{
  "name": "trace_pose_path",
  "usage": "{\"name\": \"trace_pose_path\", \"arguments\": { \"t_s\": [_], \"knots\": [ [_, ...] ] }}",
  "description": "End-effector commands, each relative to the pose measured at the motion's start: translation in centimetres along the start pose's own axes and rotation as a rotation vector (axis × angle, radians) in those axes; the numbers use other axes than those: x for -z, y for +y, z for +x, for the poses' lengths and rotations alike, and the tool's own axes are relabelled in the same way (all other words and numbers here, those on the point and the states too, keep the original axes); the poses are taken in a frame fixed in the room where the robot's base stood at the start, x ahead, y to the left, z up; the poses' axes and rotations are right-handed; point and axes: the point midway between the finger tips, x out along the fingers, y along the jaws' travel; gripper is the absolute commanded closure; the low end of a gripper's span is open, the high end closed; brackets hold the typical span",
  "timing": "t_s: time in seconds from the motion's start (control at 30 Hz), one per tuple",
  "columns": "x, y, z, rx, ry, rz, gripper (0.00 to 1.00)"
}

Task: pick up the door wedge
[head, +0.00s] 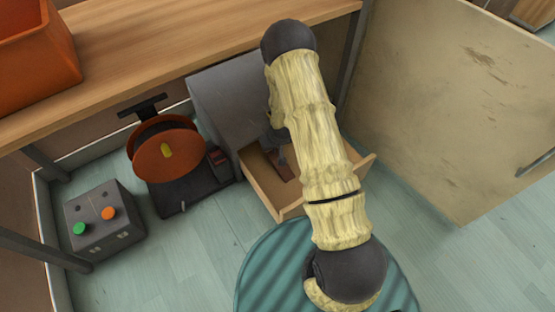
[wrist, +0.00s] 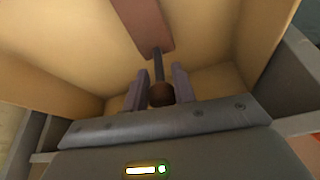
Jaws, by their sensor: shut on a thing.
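The door wedge (head: 284,166) is a reddish-brown block inside the open wooden drawer in the head view. In the wrist view the wedge (wrist: 144,22) is at the top, with a thin dark stem running down to a round brown knob. My gripper (wrist: 160,88) is shut on the wedge at the stem and knob, between its two grey fingers. In the head view my arm partly hides the gripper and the drawer. I cannot tell whether the wedge still touches the drawer floor.
The pulled-out drawer (head: 290,212) has walls close around my gripper. Its grey cabinet (head: 228,100) stands under a wooden desk (head: 190,50). An orange reel (head: 168,150) and a grey button box (head: 104,222) stand to the left. A tan panel (head: 450,110) is at the right.

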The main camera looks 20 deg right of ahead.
Motion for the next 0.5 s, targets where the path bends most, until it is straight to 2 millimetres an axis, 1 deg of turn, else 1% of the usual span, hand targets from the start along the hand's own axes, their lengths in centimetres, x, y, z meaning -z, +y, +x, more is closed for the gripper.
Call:
{"name": "trace_pose_path", "arguments": {
  "t_s": [0.27,0.5],
  "knots": [
    [0.1,0.0,-0.1,0.000,0.001,0.000,1.00],
    [0.5,0.0,-1.1,0.000,0.001,0.000,1.00]
  ]
}}
